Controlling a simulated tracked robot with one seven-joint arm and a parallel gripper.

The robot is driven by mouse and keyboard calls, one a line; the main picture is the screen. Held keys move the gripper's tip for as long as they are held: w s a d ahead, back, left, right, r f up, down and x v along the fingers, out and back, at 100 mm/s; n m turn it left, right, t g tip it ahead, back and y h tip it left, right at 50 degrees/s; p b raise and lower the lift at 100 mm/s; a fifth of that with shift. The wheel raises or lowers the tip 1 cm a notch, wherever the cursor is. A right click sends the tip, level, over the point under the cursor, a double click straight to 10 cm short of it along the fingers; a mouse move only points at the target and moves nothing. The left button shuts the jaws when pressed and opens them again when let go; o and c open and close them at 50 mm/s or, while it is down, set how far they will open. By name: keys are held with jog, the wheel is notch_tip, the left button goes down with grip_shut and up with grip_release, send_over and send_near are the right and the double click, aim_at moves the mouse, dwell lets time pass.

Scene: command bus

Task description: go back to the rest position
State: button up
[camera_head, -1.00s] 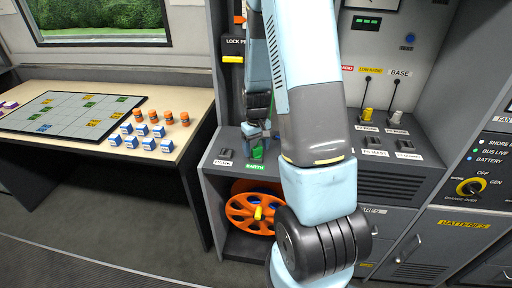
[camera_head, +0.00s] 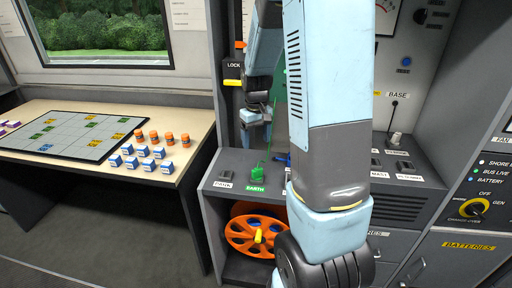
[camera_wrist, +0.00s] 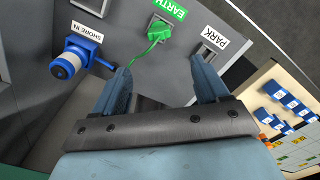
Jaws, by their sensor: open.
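My gripper (camera_head: 254,122) hangs above the grey counter (camera_head: 230,171) in the head view. Its two blue fingers show spread apart in the wrist view (camera_wrist: 163,85), with nothing between them. Below it, a green plug (camera_head: 258,173) sits at the EARTH label, its green cable rising up behind. The plug also shows in the wrist view (camera_wrist: 160,32), beyond the fingertips and apart from them. My arm covers part of the counter and wall in the head view.
A blue and white plug (camera_wrist: 73,60) sits at SHORE IN. An empty PARK slot (camera_wrist: 207,48) is beside EARTH. A table (camera_head: 190,165) at left bears a gridded board (camera_head: 70,133), blue blocks and orange cylinders. An orange reel (camera_head: 245,233) stands under the counter.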

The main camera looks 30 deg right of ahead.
jog(key=s+a+r+t, duration=0.1)
jog(key=s+a+r, duration=0.25)
jog(key=r, duration=0.35)
jog(key=s+a+r+t, duration=0.2)
jog(key=s+r, duration=0.3)
jog(key=r, duration=0.2)
jog(key=s+a+r+t, duration=0.1)
jog(key=s+a+r, duration=0.1)
jog(key=s, duration=0.4)
jog(key=s+a+r+t, duration=0.1)
jog(key=s+a+r, duration=0.1)
jog(key=s+r, duration=0.2)
jog(key=s, duration=0.3)
jog(key=shift+s+r+m+t, duration=0.15)
jog(key=shift+r+m+t, duration=0.15)
jog(key=shift+m, duration=0.1)
jog(key=shift+a, duration=0.1)
